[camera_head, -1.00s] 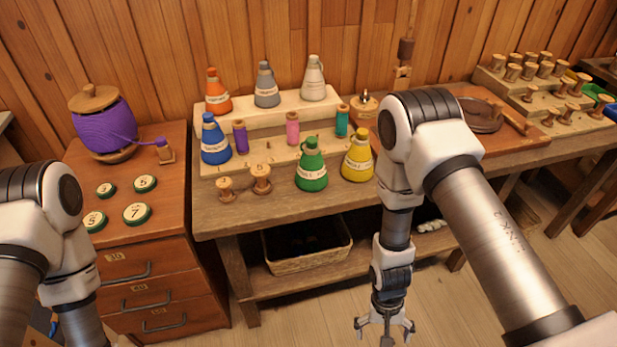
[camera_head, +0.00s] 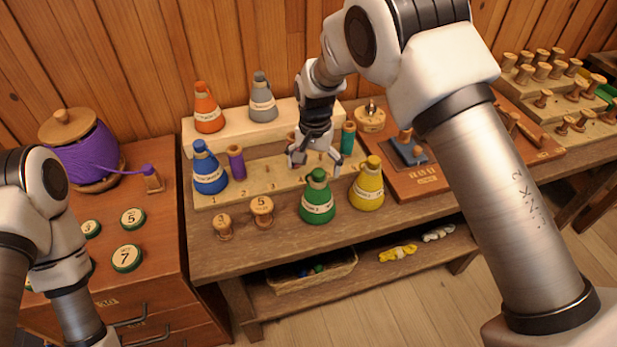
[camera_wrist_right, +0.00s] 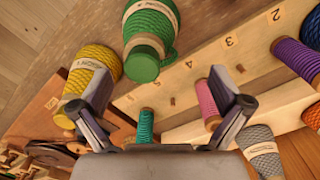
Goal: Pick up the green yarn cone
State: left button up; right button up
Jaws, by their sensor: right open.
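The green yarn cone (camera_head: 318,198) with a white label stands upright on the workbench, in front of the low peg board. In the right wrist view the green cone (camera_wrist_right: 150,48) shows at the top, beyond the fingertips. My right gripper (camera_head: 316,165) is open and empty, above the peg board just behind the green cone in the head view. Its two fingers (camera_wrist_right: 160,85) are spread wide in the wrist view, with no yarn cone between them. My left arm shows at the left edge, but its gripper is out of view.
The yellow cone (camera_head: 367,184) stands close right of the green one. The pink spool (camera_wrist_right: 208,103) is near the right finger. Wooden spools (camera_head: 262,211) stand at the front left.

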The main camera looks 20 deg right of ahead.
aim_at(320, 175)
jog(key=shift+w+f, duration=0.15)
jog(key=shift+f, duration=0.15)
jog(key=s, duration=0.1)
jog(key=s+f+p, duration=0.1)
jog(key=s, duration=0.1)
jog(key=shift+s+d+f+p, duration=0.15)
jog(key=shift+d+f+p, duration=0.1)
jog(key=shift+f+p, duration=0.1)
jog(key=f, duration=0.2)
jog(key=w+f, duration=0.1)
jog(key=f, duration=0.1)
jog(key=shift+w+d+f+p, duration=0.1)
jog(key=shift+w+f+p, duration=0.1)
jog(key=shift+f+p, duration=0.1)
jog(key=shift+s+r, duration=0.2)
jog(key=shift+s, duration=0.05)
jog(key=shift+s+r, duration=0.1)
jog(key=c, duration=0.5)
pick_arm(q)
jog(key=r, duration=0.1)
jog(key=s+r, duration=0.1)
jog(key=r, duration=0.1)
jog(key=shift+s, duration=0.3)
pick_arm(e)
jog(key=c, duration=1.1)
